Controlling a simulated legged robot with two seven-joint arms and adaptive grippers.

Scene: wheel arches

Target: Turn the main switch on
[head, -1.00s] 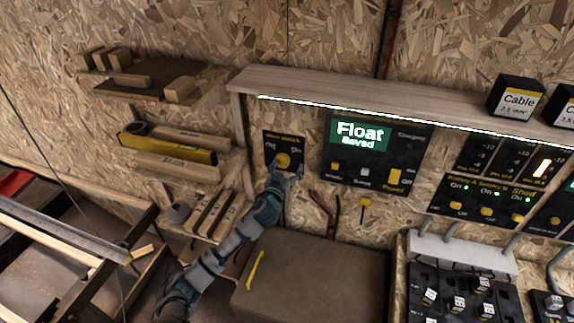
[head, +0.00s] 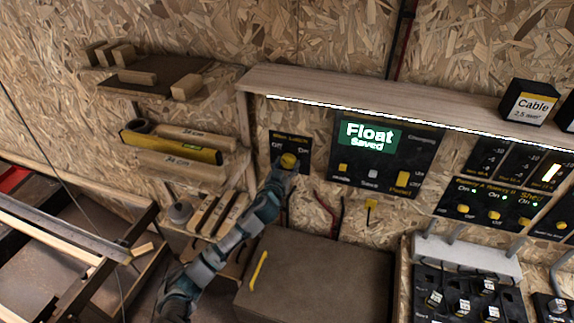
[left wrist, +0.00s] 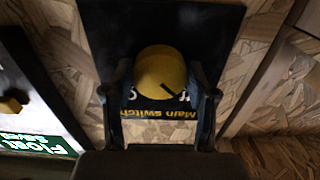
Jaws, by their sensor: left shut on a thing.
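The main switch is a yellow round knob (head: 289,160) on a small black panel (head: 304,145) marked Off and On, fixed to the chipboard wall under the wooden shelf. In the left wrist view the knob (left wrist: 161,72) sits between my fingers, with a dark line on its face and the words "Main switch" beside it, upside down. My left gripper (head: 284,168) reaches up to the panel and is shut on the knob; it also shows in the left wrist view (left wrist: 162,100). The fingers cover part of the panel's lettering. My right gripper is not in view.
A display panel (head: 384,178) reading "Float Saved" is right of the switch. A brown box (head: 320,277) stands below. Wooden shelves (head: 150,95) with blocks and a yellow level (head: 170,147) are at the left. More switch panels (head: 490,212) are at the right.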

